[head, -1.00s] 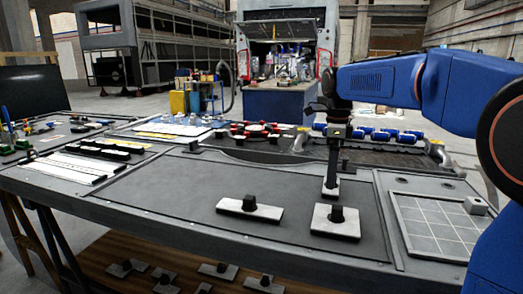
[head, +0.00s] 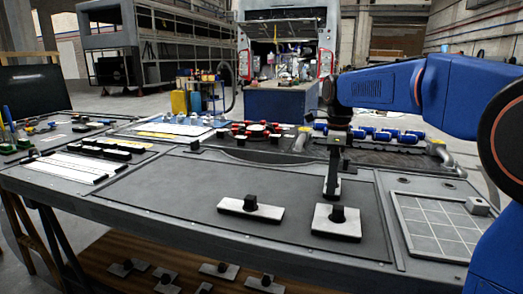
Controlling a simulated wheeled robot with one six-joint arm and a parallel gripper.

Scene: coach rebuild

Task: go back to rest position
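My gripper (head: 332,190) points down over the dark mat (head: 150,200) on the grey workbench, behind the front right plate. Its fingers look narrow and dark, and I cannot tell whether they are open or shut. A small pale patch (head: 338,187) shows at the fingertips; I cannot tell whether it is held or lies behind them. A pale plate with a black knob (head: 232,205) lies left of the gripper. Another such plate (head: 337,228) lies just in front of it. My blue arm reaches in from the right.
A gridded tray (head: 420,236) and a small grey block (head: 477,206) are at the right. Red-topped parts (head: 240,128) and blue parts (head: 385,135) stand along the back of the bench. Several plates lie on the wooden shelf below (head: 120,250). The mat's left part is clear.

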